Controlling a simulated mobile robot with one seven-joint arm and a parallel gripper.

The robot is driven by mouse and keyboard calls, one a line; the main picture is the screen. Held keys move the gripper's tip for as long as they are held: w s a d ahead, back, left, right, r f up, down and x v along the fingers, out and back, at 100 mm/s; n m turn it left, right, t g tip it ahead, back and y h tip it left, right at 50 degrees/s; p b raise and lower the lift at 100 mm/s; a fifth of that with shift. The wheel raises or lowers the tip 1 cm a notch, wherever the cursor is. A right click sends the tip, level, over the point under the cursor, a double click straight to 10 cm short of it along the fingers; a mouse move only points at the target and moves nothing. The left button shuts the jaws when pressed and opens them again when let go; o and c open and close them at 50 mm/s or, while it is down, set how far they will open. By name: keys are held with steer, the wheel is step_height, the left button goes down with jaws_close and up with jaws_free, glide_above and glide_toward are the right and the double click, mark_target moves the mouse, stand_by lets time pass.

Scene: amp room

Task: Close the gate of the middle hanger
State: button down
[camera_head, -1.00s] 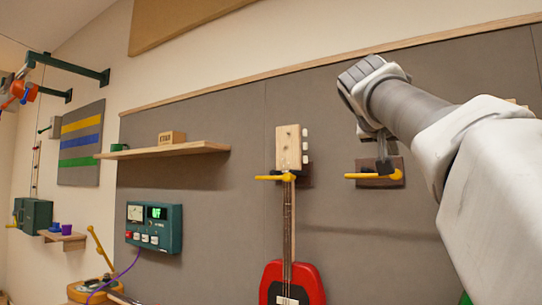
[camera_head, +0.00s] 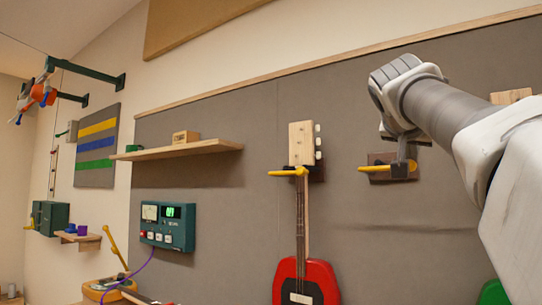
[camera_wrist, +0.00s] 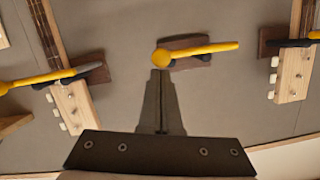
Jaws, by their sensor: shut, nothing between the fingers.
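The middle hanger (camera_head: 379,160) is a brown wall block with a dark prong and no guitar in it. Its yellow gate (camera_head: 372,169) points left, roughly level. In the wrist view, which is turned over, the gate (camera_wrist: 205,50) runs right from its round knob, across the block (camera_wrist: 186,42). My gripper (camera_head: 402,155) is at the hanger's right part. In the wrist view its closed, empty fingertips (camera_wrist: 161,73) are just beside the gate's knob end; I cannot tell whether they touch.
A red guitar (camera_head: 304,282) hangs to the left, its hanger's yellow gate (camera_head: 287,172) across the neck. My arm partly hides another guitar's headstock (camera_head: 511,96) at right. A wooden shelf (camera_head: 180,150) and green meter box (camera_head: 167,226) are further left.

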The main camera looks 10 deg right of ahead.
steer(key=s+a+r+p, duration=0.4)
steer(key=s+a+r, duration=0.2)
steer(key=s, duration=0.1)
steer(key=shift+s+r, duration=0.15)
steer(key=shift+s, duration=0.2)
stand_by(0.6)
